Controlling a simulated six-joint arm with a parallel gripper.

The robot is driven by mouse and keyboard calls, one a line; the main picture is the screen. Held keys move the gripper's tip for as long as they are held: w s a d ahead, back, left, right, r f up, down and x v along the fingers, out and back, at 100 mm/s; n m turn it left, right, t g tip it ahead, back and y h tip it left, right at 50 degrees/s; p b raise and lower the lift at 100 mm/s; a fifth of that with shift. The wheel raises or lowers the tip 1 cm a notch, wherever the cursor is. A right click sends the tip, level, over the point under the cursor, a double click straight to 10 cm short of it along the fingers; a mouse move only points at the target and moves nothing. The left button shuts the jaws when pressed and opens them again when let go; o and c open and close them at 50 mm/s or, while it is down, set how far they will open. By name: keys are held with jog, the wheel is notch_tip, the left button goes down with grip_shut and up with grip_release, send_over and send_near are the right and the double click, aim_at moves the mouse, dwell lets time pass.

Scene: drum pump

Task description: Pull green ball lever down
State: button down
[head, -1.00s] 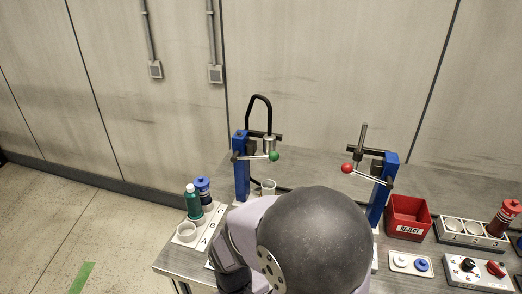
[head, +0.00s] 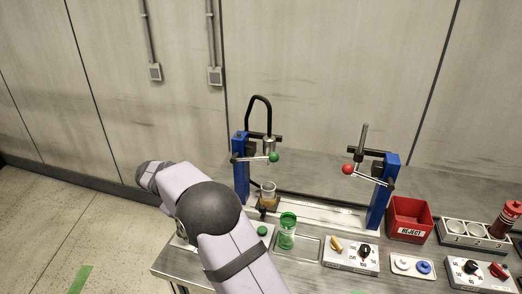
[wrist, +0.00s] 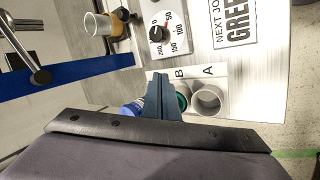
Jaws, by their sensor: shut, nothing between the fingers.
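The green ball (head: 274,157) sits at the right end of a thin metal lever on the left blue post (head: 241,172). The lever is roughly level, tilted slightly up to the right. In the wrist view, my gripper (wrist: 162,78) is shut and empty, above the lettered rack. The blue post (wrist: 60,82) and a grey metal rod with a round end (wrist: 40,76) show at the left there, apart from the fingers. The green ball cannot be made out in the wrist view. In the head view, my arm hides the fingertips; they are left of the lever.
A beaker with amber liquid (head: 268,194) stands under the left spout. A green container (head: 287,230) and a dial box (head: 350,256) stand in front. A second post has a red ball lever (head: 347,169). The rack (wrist: 222,75) holds a cup and bottles.

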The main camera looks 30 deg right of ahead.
jog(key=w+d+r+m+t+h, duration=0.1)
jog(key=w+d+r+h, duration=0.15)
jog(key=r, duration=0.45)
jog(key=w+d+r+m+t+h, duration=0.1)
jog(key=w+d+r+m, duration=0.15)
jog(key=r, duration=0.45)
jog(key=s+d+r+m+g+h, duration=0.2)
jog(key=s+d+r+m+h, duration=0.1)
jog(key=r, duration=0.5)
jog(key=shift+s+d+r+m, duration=0.2)
jog(key=shift+s+d+m, duration=0.55)
jog(key=shift+m, duration=0.3)
jog(key=shift+w+d+h, duration=0.1)
jog(key=shift+h, duration=0.15)
jog(key=p+x, duration=0.1)
jog(key=x, duration=0.2)
jog(key=p+x, duration=0.1)
jog(key=x, duration=0.3)
jog(key=s+p+x, duration=0.1)
jog(key=x, duration=0.2)
jog(key=shift+d+f+p, duration=0.1)
jog(key=shift+f+p, duration=0.3)
jog(key=shift+s+f, duration=0.25)
jog(key=shift+s, duration=0.4)
jog(key=shift+s+d+f+p, duration=0.15)
jog(key=shift+s+f+p, duration=0.35)
jog(key=shift+s+f, duration=0.1)
